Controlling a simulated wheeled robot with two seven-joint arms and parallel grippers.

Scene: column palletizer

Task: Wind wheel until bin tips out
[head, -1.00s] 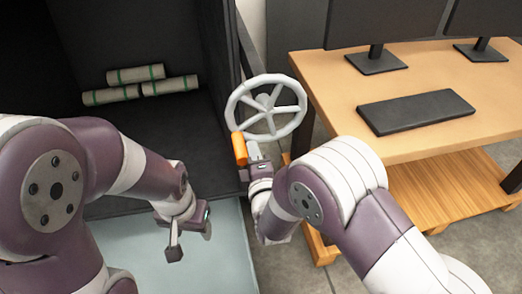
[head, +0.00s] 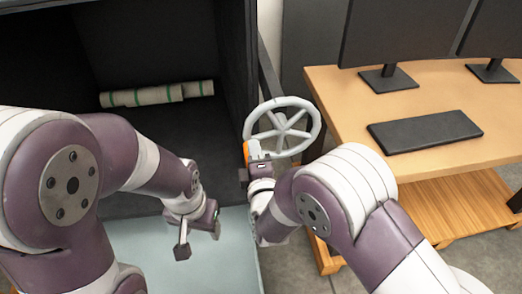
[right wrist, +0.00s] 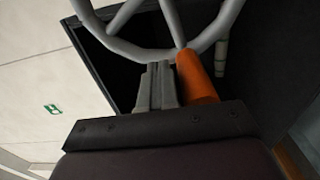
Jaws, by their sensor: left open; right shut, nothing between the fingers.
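The grey spoked wheel (head: 283,128) stands beside the dark bin (head: 232,60), with an orange handle (head: 246,152) at its lower left rim. My right gripper (head: 252,160) is shut with nothing between its fingers. In the right wrist view its fingers (right wrist: 157,88) lie alongside the orange handle (right wrist: 197,78), just below the wheel rim (right wrist: 135,50); I cannot tell whether they touch. Pale rolls with green bands (head: 157,94) lie inside the bin at the back. My left gripper (head: 199,232) is open and empty in front of the bin.
A wooden desk (head: 425,160) with a black keyboard (head: 424,131) and two monitors (head: 398,30) stands right of the wheel. A wooden pallet (head: 455,210) lies beneath it. A pale blue-grey surface (head: 228,262) lies in front of the bin.

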